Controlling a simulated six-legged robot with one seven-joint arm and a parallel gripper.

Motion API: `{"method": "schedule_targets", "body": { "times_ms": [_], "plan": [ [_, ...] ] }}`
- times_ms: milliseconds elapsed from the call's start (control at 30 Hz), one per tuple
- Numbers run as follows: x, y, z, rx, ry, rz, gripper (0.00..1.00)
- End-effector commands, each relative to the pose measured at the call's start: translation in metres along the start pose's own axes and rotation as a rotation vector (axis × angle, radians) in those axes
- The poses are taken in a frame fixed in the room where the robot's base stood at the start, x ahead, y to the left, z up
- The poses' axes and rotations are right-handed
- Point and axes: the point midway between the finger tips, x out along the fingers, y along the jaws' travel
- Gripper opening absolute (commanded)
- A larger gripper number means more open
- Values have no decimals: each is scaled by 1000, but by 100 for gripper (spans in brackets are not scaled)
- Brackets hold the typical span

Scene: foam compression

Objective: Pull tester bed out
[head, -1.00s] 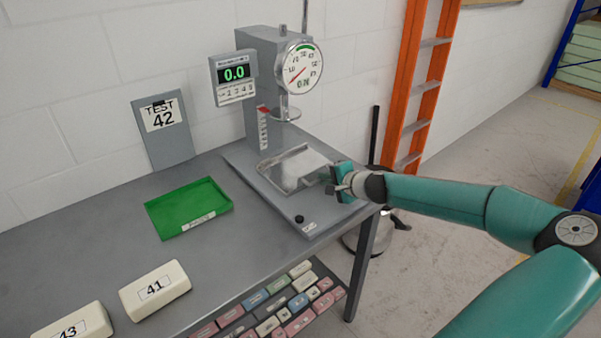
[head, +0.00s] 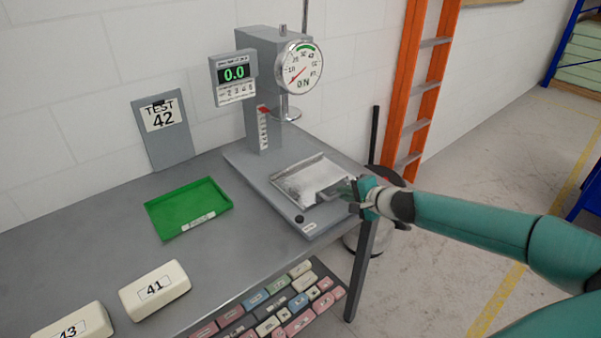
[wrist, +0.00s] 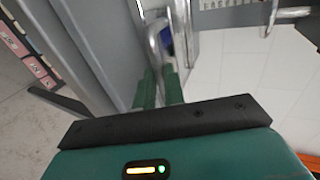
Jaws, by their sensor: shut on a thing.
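The tester bed (head: 305,180) is a flat silver tray on the grey base of the foam tester (head: 265,85). It sits forward of the round press plate (head: 284,114), towards the base's front right. My gripper (head: 352,189) is at the bed's right front edge, shut on its handle. In the wrist view, the green fingers of my gripper (wrist: 158,88) close around a metal bar, the bed's handle (wrist: 152,42). The bed looks empty. The fingers partly hide the handle.
A green tray (head: 188,207) lies left of the tester. Blocks marked 41 (head: 155,290) and 43 (head: 72,322) stand at the front left of the table. A TEST 42 sign (head: 162,130) leans at the back. An orange ladder (head: 417,85) stands right of the table.

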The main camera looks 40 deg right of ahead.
Motion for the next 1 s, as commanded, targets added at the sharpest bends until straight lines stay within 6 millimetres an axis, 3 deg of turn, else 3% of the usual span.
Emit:
{"method": "schedule_targets", "body": {
  "times_ms": [500, 533, 667, 1000],
  "plan": [
    [-38, 18, 0, 0, 2, -1, 0],
    [-37, 17, 0, -1, 0, -1, 17],
    [-36, 17, 0, 0, 0, -1, 40],
    [-36, 17, 0, 0, 0, 0, 40]
  ]
}}
